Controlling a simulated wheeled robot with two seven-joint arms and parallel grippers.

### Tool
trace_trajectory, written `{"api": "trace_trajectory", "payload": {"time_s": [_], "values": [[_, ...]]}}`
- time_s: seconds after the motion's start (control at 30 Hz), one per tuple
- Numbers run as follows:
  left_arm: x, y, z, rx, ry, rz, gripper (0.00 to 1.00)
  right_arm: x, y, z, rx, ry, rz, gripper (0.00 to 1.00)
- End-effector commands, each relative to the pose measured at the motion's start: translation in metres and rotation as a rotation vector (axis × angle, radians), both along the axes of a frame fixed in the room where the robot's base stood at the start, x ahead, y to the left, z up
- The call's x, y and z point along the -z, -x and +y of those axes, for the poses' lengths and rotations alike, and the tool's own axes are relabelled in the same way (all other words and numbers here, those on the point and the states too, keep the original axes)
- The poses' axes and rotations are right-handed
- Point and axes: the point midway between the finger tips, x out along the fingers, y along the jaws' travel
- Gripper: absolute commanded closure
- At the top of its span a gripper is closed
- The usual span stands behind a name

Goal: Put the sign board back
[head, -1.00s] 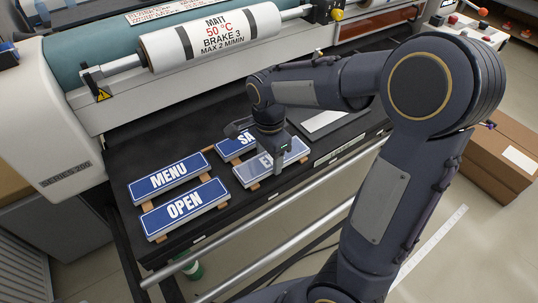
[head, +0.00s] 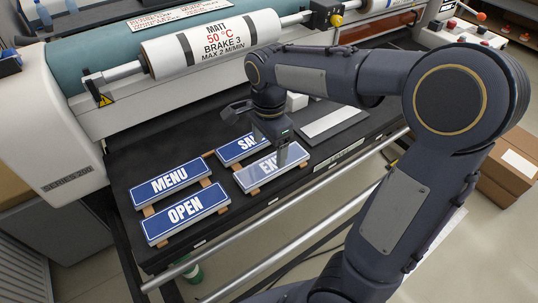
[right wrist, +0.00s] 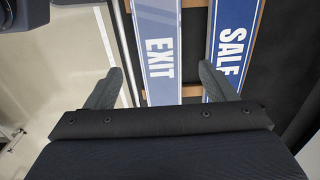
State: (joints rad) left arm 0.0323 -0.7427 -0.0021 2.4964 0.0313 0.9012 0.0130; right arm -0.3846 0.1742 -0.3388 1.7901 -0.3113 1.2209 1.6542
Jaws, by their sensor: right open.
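Four blue sign boards lie on wooden strips on the black table (head: 130,160): MENU (head: 170,180), OPEN (head: 185,213), SALE (head: 232,151) and EXIT (head: 262,174). EXIT looks paler than the rest. My right gripper (head: 262,134) is over the EXIT and SALE boards and hides part of their lettering. In the right wrist view the right gripper (right wrist: 161,72) is open and empty, its fingers spread on either side of EXIT (right wrist: 160,60); SALE (right wrist: 235,40) is beside the right finger. Contact cannot be told. My left gripper is not in view.
A laminating machine with a labelled white roll (head: 215,45) stands behind the table. A grey plate with a white strip (head: 330,123) lies right of the boards. Metal rails (head: 300,232) run along the front. A cardboard box (head: 510,170) stands on the floor at right.

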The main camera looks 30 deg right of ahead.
Motion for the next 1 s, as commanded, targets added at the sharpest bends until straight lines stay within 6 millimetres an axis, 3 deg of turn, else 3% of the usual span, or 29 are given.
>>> {"api": "trace_trajectory", "payload": {"time_s": [0.03,0.2,0.47,0.57,0.73,0.9,1.0], "values": [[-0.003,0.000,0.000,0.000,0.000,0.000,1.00,-0.014,-0.001,0.000,-0.001,0.000,-0.005,0.22],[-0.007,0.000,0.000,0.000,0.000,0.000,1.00,-0.044,-0.001,0.000,0.000,0.000,-0.003,0.22],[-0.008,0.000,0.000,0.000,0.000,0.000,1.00,-0.061,0.009,-0.002,-0.054,-0.031,-0.017,0.22],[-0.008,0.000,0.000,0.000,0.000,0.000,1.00,-0.059,0.034,-0.004,-0.214,-0.102,-0.073,0.22],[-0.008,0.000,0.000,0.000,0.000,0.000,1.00,-0.048,0.097,0.006,-0.652,-0.182,-0.300,0.22],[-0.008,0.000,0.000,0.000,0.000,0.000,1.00,-0.030,0.145,0.026,-1.036,-0.093,-0.524,0.22],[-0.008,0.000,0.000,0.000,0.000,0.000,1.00,-0.019,0.160,0.035,-1.183,-0.017,-0.597,0.22]]}}
